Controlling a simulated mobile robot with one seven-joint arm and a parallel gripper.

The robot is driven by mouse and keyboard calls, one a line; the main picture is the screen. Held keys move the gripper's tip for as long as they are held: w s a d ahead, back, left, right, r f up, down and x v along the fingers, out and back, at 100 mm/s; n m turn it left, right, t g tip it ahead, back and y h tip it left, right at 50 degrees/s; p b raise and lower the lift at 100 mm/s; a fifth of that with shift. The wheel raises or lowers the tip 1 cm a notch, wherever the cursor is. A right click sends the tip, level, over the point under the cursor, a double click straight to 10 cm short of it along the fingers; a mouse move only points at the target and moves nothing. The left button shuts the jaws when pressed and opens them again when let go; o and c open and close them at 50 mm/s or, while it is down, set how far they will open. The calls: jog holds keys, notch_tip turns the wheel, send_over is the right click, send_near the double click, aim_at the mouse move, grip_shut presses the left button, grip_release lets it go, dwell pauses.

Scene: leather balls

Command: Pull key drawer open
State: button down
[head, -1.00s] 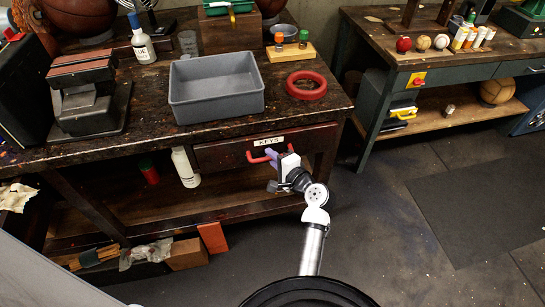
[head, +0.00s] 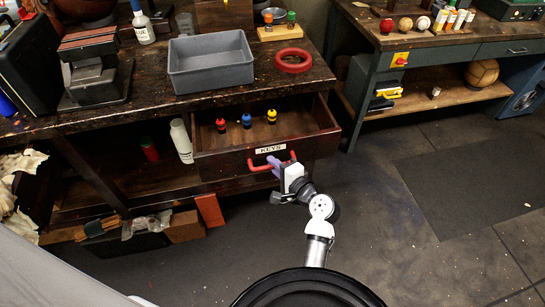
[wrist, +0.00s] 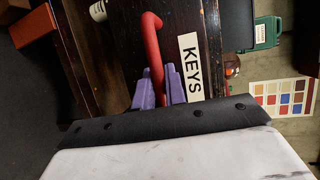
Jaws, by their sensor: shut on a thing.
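The key drawer (head: 225,163) is a dark wooden drawer under the workbench, with a white KEYS label (head: 270,149) on its front. It stands pulled out, and its inside shows. A red (head: 221,125), a blue (head: 246,121) and a yellow (head: 271,116) small object stand inside it. The red handle (head: 287,161) is on the drawer front; it also shows in the wrist view (wrist: 152,45). My gripper (wrist: 159,90) has purple fingers, one on each side of the handle bar, and is shut on it. In the head view, my gripper (head: 277,166) is at the drawer front.
A grey bin (head: 211,62) and a red ring (head: 293,60) lie on the bench top above the drawer. The floor (head: 400,250) in front and to the right is clear.

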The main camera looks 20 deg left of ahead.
jog(key=shift+s+d, duration=0.8)
jog(key=shift+s, duration=0.35)
jog(key=shift+s+d, duration=0.8)
jog(key=shift+s, duration=0.35)
jog(key=c, duration=1.7)
grip_release()
jog(key=shift+c, duration=0.2)
jog(key=shift+s+d+r, duration=0.1)
jog(key=shift+d, duration=0.05)
